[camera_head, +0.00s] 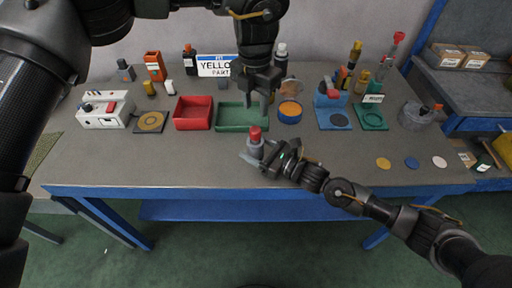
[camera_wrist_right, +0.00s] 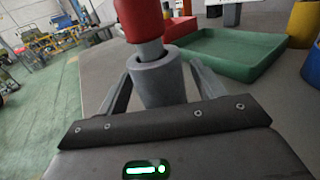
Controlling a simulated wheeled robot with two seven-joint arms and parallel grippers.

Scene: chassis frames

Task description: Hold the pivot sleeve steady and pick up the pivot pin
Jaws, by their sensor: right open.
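The grey pivot sleeve (camera_head: 255,150) stands upright near the front middle of the table. It shows large in the right wrist view (camera_wrist_right: 158,82). The pivot pin (camera_head: 255,134) has a red head and a grey shaft; the shaft sits in the top of the sleeve, also in the right wrist view (camera_wrist_right: 140,18). My right gripper (camera_head: 254,157) is open, with one finger on each side of the sleeve and gaps visible beside it. My left gripper (camera_head: 260,102) points down, open and empty, above and behind the pin, over the green tray.
The green tray (camera_head: 228,126) lies just behind the sleeve, with a red bin (camera_head: 179,124) to its left. A blue round container (camera_head: 290,117) stands to the right. Several tools and fixtures line the back. The table front left is clear.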

